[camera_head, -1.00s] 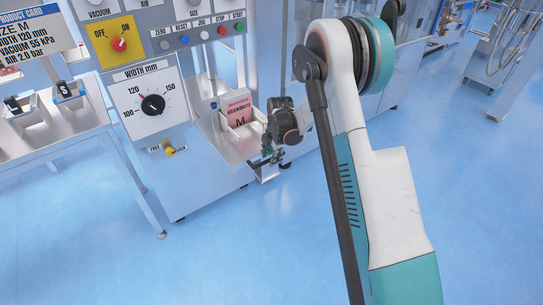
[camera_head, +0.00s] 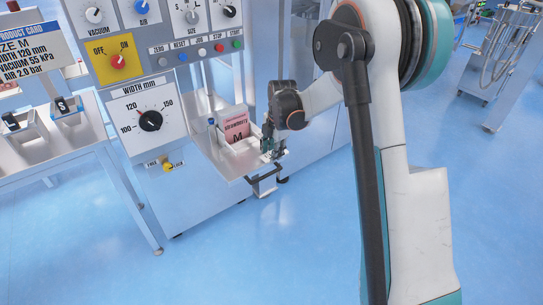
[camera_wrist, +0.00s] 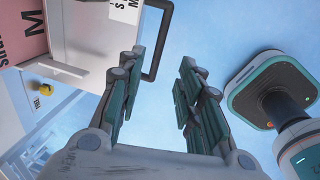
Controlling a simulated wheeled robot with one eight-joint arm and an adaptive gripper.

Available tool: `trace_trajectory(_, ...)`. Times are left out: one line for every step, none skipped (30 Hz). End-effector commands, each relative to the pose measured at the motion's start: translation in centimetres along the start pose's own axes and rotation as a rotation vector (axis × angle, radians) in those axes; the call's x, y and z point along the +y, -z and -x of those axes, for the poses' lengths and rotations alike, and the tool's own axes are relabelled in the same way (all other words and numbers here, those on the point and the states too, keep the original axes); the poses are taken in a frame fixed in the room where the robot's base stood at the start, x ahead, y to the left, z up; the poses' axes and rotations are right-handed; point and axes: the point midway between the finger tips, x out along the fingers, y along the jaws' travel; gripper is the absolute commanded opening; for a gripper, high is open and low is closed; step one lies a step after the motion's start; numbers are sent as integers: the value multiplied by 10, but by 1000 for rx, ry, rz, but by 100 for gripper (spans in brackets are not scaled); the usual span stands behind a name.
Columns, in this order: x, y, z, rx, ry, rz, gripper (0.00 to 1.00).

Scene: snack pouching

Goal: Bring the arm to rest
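My gripper (camera_head: 272,150) is at the front right edge of the machine's metal tray (camera_head: 215,150). In the wrist view, its two green-padded fingers (camera_wrist: 163,72) stand apart with only blue floor between them, so it is open and empty. A pink pouch (camera_head: 236,129), marked "strawberry M", stands in the tray, left of my gripper and apart from it. The pouch also shows in part at the upper left of the wrist view (camera_wrist: 28,30). My arm comes down from the upper right of the head view.
A dark bar (camera_wrist: 157,45) runs close beside the left finger. A metal table (camera_head: 60,145) with small bins stands at the left. The blue floor (camera_head: 270,255) in front is clear.

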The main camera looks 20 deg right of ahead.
Motion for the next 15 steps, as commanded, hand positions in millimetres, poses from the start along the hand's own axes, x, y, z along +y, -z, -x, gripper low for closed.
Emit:
trace_trajectory(0,0,1,0,0,0,33)
trace_trajectory(0,0,1,0,0,0,33)
trace_trajectory(0,0,1,0,0,0,33)
trace_trajectory(0,0,1,0,0,0,33)
trace_trajectory(0,0,1,0,0,0,33)
trace_trajectory(0,0,1,0,0,0,33)
trace_trajectory(0,0,1,0,0,0,33)
trace_trajectory(0,0,1,0,0,0,33)
trace_trajectory(0,0,1,0,0,0,33)
trace_trajectory(0,0,1,0,0,0,33)
trace_trajectory(0,0,1,0,0,0,33)
trace_trajectory(0,0,1,0,0,0,33)
trace_trajectory(0,0,1,0,0,0,33)
trace_trajectory(0,0,2,0,-1,-2,33)
trace_trajectory(-1,1,4,-1,-2,-9,33)
